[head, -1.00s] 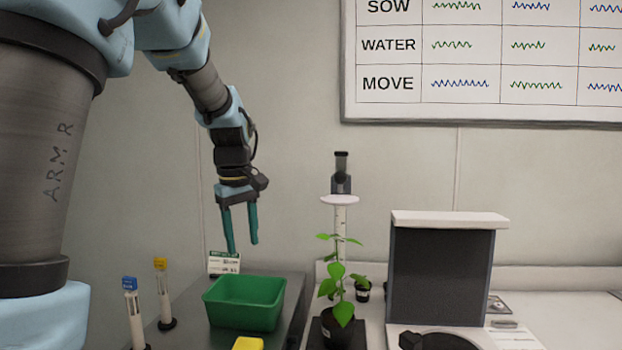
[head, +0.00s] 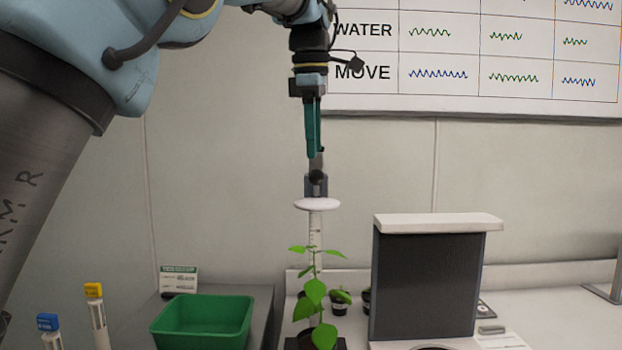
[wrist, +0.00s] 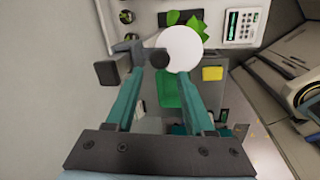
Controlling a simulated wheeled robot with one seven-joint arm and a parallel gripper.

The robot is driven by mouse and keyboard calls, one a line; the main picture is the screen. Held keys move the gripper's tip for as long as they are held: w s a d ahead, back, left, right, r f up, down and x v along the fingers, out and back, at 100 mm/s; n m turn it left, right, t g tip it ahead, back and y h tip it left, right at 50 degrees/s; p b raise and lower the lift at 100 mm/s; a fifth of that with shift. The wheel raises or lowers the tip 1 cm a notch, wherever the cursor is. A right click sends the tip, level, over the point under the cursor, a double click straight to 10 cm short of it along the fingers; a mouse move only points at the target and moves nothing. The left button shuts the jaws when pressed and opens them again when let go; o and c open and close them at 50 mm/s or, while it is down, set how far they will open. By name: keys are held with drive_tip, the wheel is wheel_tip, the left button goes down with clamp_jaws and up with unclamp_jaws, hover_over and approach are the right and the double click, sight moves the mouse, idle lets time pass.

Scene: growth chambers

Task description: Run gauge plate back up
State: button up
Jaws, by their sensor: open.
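The gauge plate (head: 317,204) is a white disc on a dark slider (head: 316,186) near the top of an upright ruler post (head: 315,230). It sits a little above the top leaves of a potted plant (head: 315,290), with a gap. The plate also shows in the wrist view (wrist: 182,49), partly covering the plant. My gripper (head: 315,154) points down just above the slider, teal fingers apart. In the wrist view my open gripper (wrist: 160,74) has a dark round knob (wrist: 159,58) between its fingertips. I cannot tell whether the fingers touch it.
A green bin (head: 203,322) stands at the left, with yellow-capped (head: 97,315) and blue-capped (head: 49,330) tubes beside it. A dark panel with a white top (head: 430,280) stands right of the plant. Small pots (head: 340,300) sit behind.

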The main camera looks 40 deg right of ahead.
sight(315, 176)
drive_tip(key=f, duration=0.5)
drive_tip(key=w+d+f, duration=0.1)
drive_tip(key=f, duration=0.1)
drive_tip(key=shift+f+p, duration=0.25)
drive_tip(key=shift+p, duration=0.05)
clamp_jaws()
idle(1.1)
